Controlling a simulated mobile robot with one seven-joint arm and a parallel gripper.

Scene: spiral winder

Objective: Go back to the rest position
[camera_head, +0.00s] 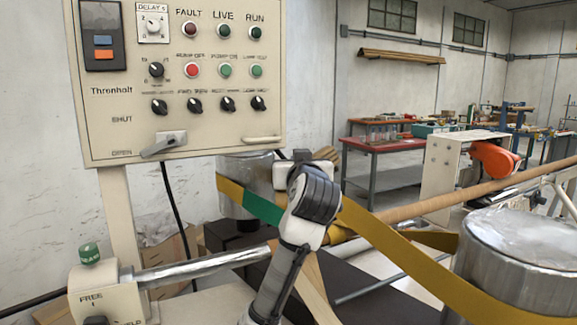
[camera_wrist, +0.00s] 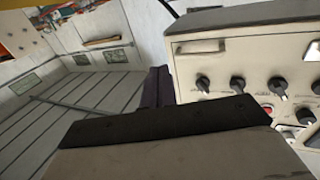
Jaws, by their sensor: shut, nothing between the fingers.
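My gripper (camera_wrist: 157,86) shows in the wrist view as dark fingers close together, shut with nothing between them. In the head view my arm rises from the bottom centre, and its wrist hides most of the gripper. The wrist is in front of the yellow belt, right of the control panel (camera_head: 100,130). In the wrist view the panel (camera_wrist: 215,75) appears turned, to the right of the fingers and apart from them. The panel's grey lever (camera_head: 163,146) points down-left, near the OPEN label.
A yellow belt (camera_head: 400,258) with a green patch (camera_head: 262,210) runs between the rear metal drum (camera_head: 250,172) and the front right drum (camera_head: 520,250). A brown tube (camera_head: 440,205) slants across at right. A metal bar (camera_head: 205,267) with a green-knobbed block (camera_head: 105,295) stands lower left.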

